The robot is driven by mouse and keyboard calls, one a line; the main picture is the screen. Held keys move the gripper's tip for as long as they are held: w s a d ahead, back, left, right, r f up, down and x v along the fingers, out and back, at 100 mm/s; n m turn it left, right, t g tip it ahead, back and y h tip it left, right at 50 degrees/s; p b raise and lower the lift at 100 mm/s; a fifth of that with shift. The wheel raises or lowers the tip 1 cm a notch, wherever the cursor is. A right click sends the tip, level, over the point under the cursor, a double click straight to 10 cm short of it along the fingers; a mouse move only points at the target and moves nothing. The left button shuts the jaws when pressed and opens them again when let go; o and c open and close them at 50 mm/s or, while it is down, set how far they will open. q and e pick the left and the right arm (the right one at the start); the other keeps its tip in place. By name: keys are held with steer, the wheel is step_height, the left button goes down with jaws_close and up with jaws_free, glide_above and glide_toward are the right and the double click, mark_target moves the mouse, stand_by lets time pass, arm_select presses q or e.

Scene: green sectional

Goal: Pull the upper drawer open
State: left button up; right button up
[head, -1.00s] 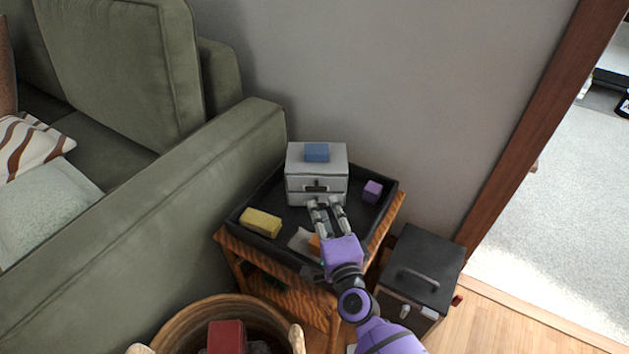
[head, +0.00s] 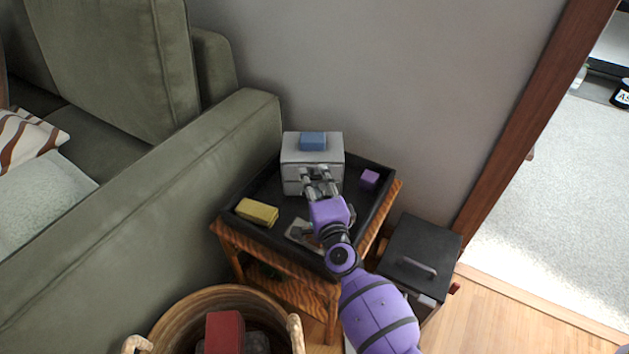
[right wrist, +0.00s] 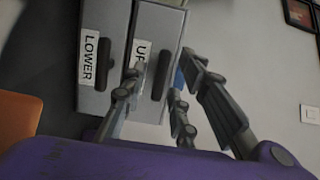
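A small grey cabinet (head: 296,158) with two drawers stands in the black tray. In the right wrist view, sideways, I see the lower drawer (right wrist: 92,92) labelled LOWER and the upper drawer (right wrist: 150,108), its label partly covered by a finger. Both look shut. The upper drawer's dark handle (right wrist: 160,72) lies between the fingers of my right gripper (right wrist: 165,85). They are apart, and I see no clear contact with the handle. In the head view my right gripper (head: 319,180) is in front of the cabinet and hides its handles. My left gripper is not in view.
A blue block (head: 312,141) lies on the cabinet. The black tray (head: 376,207) also holds a yellow block (head: 257,212) and a purple cube (head: 369,179). The green sofa (head: 180,170) is left, a wicker basket (head: 178,318) in front, a black-lidded bin (head: 420,250) right.

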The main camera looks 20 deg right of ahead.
jaws_close()
